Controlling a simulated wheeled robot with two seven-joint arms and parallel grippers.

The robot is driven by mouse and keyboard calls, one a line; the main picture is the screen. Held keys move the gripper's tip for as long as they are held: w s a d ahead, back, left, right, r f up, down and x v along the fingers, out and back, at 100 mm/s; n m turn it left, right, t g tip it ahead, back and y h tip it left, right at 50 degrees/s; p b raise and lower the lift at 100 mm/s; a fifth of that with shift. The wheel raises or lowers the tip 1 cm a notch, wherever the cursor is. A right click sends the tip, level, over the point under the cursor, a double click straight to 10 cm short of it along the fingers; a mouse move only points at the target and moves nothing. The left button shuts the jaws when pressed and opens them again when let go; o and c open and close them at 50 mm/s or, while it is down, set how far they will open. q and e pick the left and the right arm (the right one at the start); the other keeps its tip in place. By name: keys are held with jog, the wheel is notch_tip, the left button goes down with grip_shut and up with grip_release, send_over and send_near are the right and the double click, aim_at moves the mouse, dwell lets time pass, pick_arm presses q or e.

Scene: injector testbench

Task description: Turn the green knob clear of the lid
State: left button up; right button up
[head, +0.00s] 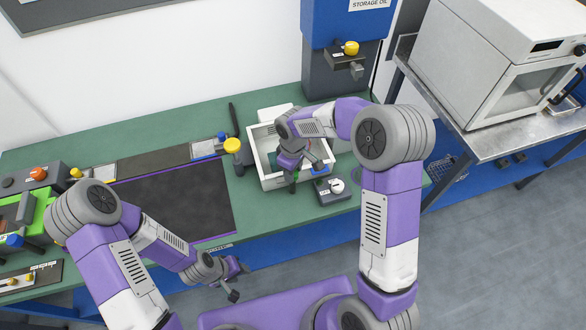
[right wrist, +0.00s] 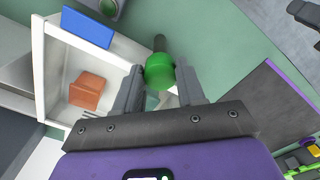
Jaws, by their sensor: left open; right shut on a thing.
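The green knob (right wrist: 159,70) is a round green ball on a dark stem. In the right wrist view it sits between the fingertips of my right gripper (right wrist: 161,80), which is shut on it. In the head view my right gripper (head: 294,180) is over the front part of a white open box (head: 268,184), and my arm hides most of the knob. I cannot make out with certainty which part is the lid. My left gripper (head: 232,282) is open and empty, in front of the bench edge, away from the knob.
The white box holds a brown block (right wrist: 87,90), and a blue plate (right wrist: 87,28) is at its rim. A small grey device (head: 330,190) stands right of the box. The dark mat (head: 180,205) is clear.

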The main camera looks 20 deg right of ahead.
jog(key=shift+n, duration=0.4)
jog(key=o, duration=1)
jog(key=shift+o, duration=0.2)
jog(key=shift+r, duration=0.1)
notch_tip(320, 180, up, 8)
jog(key=shift+f+p, duration=0.25)
jog(key=shift+p, duration=0.25)
